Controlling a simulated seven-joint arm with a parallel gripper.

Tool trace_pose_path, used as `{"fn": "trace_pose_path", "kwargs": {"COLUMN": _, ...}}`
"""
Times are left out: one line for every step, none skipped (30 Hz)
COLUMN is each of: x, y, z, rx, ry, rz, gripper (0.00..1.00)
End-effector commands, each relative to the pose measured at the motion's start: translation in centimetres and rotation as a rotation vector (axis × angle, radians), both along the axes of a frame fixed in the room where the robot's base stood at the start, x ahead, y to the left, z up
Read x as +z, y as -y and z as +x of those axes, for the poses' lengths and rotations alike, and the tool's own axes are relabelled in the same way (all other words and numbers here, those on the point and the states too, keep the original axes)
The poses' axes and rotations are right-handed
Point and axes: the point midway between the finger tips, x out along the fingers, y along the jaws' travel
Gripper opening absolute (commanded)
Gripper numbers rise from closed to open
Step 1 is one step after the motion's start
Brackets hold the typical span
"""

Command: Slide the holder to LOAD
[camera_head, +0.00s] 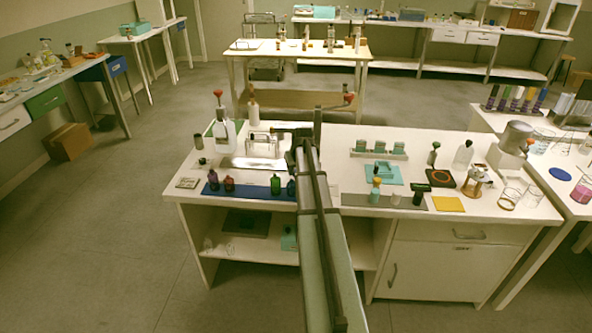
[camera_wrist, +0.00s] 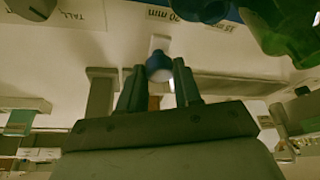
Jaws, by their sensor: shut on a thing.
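In the wrist view my gripper (camera_wrist: 158,76) has its two dark fingers on either side of a round blue knob (camera_wrist: 159,64) and is shut on it. A short pale stem (camera_wrist: 159,43) joins the knob. I take the knob to be the holder's handle; the holder's body cannot be made out clearly. In the head view my arm (camera_head: 325,250) reaches over the white bench beside a pale frame-like fixture (camera_head: 262,163). The arm hides the fingertips and the knob there. I cannot read a LOAD mark in either view.
Dark green and purple bottles (camera_head: 229,184) stand on a blue strip (camera_head: 255,191) at the bench's front left. A white bottle (camera_head: 224,136) stands behind. Teal items (camera_head: 383,172) and a grey strip (camera_head: 405,202) with small containers lie right of my arm. Upside-down size labels (camera_wrist: 175,15) show in the wrist view.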

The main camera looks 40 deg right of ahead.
Motion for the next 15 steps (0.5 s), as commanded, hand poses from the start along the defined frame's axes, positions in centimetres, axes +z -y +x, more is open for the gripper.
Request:
{"fn": "trace_pose_path", "kwargs": {"x": 0.0, "y": 0.0, "z": 0.0, "rx": 0.0, "ry": 0.0, "rz": -0.001, "gripper": 0.0}}
{"fn": "trace_pose_path", "kwargs": {"x": 0.0, "y": 0.0, "z": 0.0, "rx": 0.0, "ry": 0.0, "rz": -0.001, "gripper": 0.0}}
{"fn": "trace_pose_path", "kwargs": {"x": 0.0, "y": 0.0, "z": 0.0, "rx": 0.0, "ry": 0.0, "rz": -0.001, "gripper": 0.0}}
{"fn": "trace_pose_path", "kwargs": {"x": 0.0, "y": 0.0, "z": 0.0, "rx": 0.0, "ry": 0.0, "rz": -0.001, "gripper": 0.0}}
{"fn": "trace_pose_path", "kwargs": {"x": 0.0, "y": 0.0, "z": 0.0, "rx": 0.0, "ry": 0.0, "rz": -0.001, "gripper": 0.0}}
{"fn": "trace_pose_path", "kwargs": {"x": 0.0, "y": 0.0, "z": 0.0, "rx": 0.0, "ry": 0.0, "rz": -0.001, "gripper": 0.0}}
{"fn": "trace_pose_path", "kwargs": {"x": 0.0, "y": -0.1, "z": 0.1, "rx": 0.0, "ry": 0.0, "rz": -0.001, "gripper": 0.0}}
{"fn": "trace_pose_path", "kwargs": {"x": 0.0, "y": -0.1, "z": 0.1, "rx": 0.0, "ry": 0.0, "rz": 0.0, "gripper": 0.0}}
{"fn": "trace_pose_path", "kwargs": {"x": 0.0, "y": -0.2, "z": 0.3, "rx": 0.001, "ry": 0.0, "rz": 0.0, "gripper": 0.0}}
{"fn": "trace_pose_path", "kwargs": {"x": 0.0, "y": -0.4, "z": 0.4, "rx": 0.001, "ry": 0.0, "rz": 0.0, "gripper": 0.0}}
{"fn": "trace_pose_path", "kwargs": {"x": 0.0, "y": -0.5, "z": 0.5, "rx": 0.001, "ry": 0.0, "rz": 0.0, "gripper": 0.0}}
{"fn": "trace_pose_path", "kwargs": {"x": 0.0, "y": -0.7, "z": 0.8, "rx": 0.001, "ry": 0.0, "rz": 0.0, "gripper": 0.0}}
{"fn": "trace_pose_path", "kwargs": {"x": 0.0, "y": -0.9, "z": 1.0, "rx": 0.001, "ry": 0.0, "rz": 0.0, "gripper": 0.0}}
{"fn": "trace_pose_path", "kwargs": {"x": 0.0, "y": -1.2, "z": 1.2, "rx": 0.001, "ry": 0.0, "rz": 0.0, "gripper": 0.0}}
{"fn": "trace_pose_path", "kwargs": {"x": 0.0, "y": -1.6, "z": 1.6, "rx": 0.001, "ry": 0.0, "rz": 0.0, "gripper": 0.0}}
